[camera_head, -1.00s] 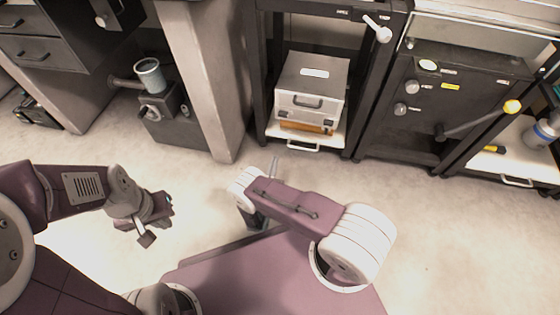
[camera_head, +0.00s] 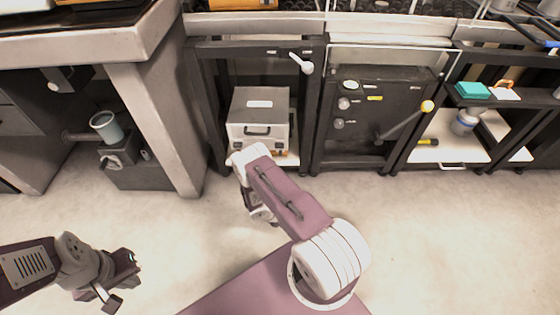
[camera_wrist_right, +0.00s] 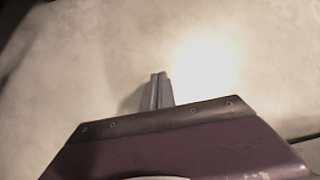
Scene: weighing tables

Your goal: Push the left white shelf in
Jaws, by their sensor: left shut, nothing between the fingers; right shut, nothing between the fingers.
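The left white shelf (camera_head: 292,159) is low in a black frame, with a grey-white case (camera_head: 260,112) standing on it. My right arm hides most of the shelf's front edge, so its handle and how far it sticks out cannot be told. My right gripper (camera_wrist_right: 157,88) is shut and empty above bare floor in the wrist view. In the head view it is mostly hidden behind my right forearm, in front of the shelf. My left gripper (camera_head: 120,285) is shut and empty at the lower left, away from the shelf.
Another white shelf (camera_head: 430,151) with a handle is at the right, holding a jar (camera_head: 465,121). A black panel with knobs (camera_head: 365,115) stands between the shelves. A stone-like table leg (camera_head: 155,110) is left of the frame. The floor (camera_head: 430,230) in front is clear.

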